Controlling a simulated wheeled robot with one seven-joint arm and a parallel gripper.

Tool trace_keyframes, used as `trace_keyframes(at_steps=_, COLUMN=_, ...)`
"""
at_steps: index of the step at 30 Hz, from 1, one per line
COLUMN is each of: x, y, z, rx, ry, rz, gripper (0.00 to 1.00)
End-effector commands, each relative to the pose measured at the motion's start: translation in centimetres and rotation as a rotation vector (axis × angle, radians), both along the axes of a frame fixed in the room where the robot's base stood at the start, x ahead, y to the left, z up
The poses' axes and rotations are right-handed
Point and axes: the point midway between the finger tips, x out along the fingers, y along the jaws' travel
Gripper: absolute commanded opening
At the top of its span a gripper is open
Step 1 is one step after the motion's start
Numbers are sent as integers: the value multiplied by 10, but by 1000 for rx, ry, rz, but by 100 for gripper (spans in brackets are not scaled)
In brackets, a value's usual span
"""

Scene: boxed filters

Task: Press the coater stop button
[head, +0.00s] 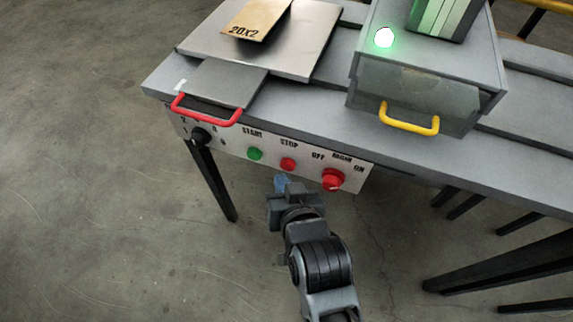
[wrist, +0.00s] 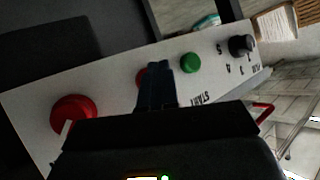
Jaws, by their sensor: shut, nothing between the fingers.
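The red STOP button (head: 288,164) sits on the white control panel (head: 232,147) on the table's front, between the green START button (head: 255,154) and a larger red main switch knob (head: 333,179). My gripper (head: 281,183) is shut and empty, with its fingertips just below the STOP button in the head view. In the wrist view the closed fingers (wrist: 159,68) cover most of the STOP button (wrist: 141,76); only its edge shows. I cannot tell whether they touch it.
A black rotary dial (head: 200,137) is at the panel's left end. A red handle (head: 206,112) and a yellow handle (head: 409,120) stick out above the panel. Table legs (head: 213,180) stand below. The floor in front is clear.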

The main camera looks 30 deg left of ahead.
Motion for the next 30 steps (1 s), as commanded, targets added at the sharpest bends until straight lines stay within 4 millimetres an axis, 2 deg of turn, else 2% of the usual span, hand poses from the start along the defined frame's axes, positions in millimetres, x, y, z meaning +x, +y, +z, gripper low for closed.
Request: trace_keyframes(at_steps=30, x=11, y=3, z=0, rx=0, ry=0, rz=0, gripper=0)
